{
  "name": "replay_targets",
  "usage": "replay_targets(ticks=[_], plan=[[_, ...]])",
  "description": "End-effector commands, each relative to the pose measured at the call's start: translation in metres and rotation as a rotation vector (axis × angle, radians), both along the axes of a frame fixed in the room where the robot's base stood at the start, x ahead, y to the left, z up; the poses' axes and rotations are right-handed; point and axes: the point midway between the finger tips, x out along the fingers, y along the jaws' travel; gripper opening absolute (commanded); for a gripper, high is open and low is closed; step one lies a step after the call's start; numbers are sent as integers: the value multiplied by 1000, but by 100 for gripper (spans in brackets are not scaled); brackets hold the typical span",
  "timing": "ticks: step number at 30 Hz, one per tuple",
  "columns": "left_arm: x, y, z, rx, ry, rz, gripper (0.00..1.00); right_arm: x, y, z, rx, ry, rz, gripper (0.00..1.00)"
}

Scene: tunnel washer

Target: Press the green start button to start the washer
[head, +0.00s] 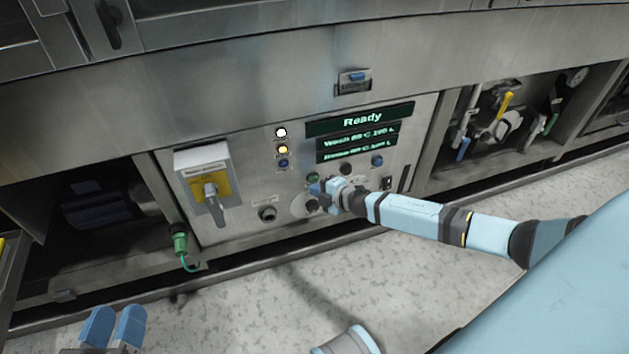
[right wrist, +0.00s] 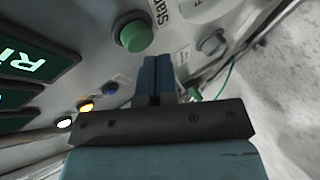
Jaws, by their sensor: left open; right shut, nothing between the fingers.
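The green start button (head: 312,178) is on the washer's steel control panel, just above and beside my right fingertips in the head view. In the right wrist view the round green button (right wrist: 135,36) stands out from the panel, with a label partly reading "Star" beside it. My right gripper (head: 317,190) is shut and empty close to the panel. In the wrist view its fingertips (right wrist: 157,60) lie to the right of and slightly below the button, apart from it in the picture. My left gripper (head: 113,325) is open and empty at the lower left, over the floor.
The display (head: 359,119) reads "Ready" above wash lines. White, yellow and blue lamps (head: 283,149) are left of it. A grey switch box with a yellow plate (head: 207,185) and a green connector (head: 180,243) are further left. Open bays with piping flank the panel.

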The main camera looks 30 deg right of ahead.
Motion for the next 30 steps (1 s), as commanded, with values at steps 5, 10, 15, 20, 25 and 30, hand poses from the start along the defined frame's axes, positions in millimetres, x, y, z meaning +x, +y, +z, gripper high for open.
replay_targets(ticks=[5, 10, 15, 20, 25, 30], plan=[[0, 0, 1, 1, 0, 0, 43, 4, -1, 0, 0, 0, -1, 0], [0, 0, 0, 3, 0, -2, 43, 4, -1, 0, 0, 0, -1, 0], [0, 1, 0, 5, 0, -2, 43, 4, -1, 0, 0, 0, -1, 0], [0, 1, 0, 5, 0, -2, 43, 6, -2, 0, 0, 0, -1, 0], [0, 0, 1, 5, 0, -2, 43, 8, -2, 0, 1, 1, -2, 0], [0, 0, 1, 3, 0, -2, 43, 10, -3, 0, 0, 1, -2, 0]])
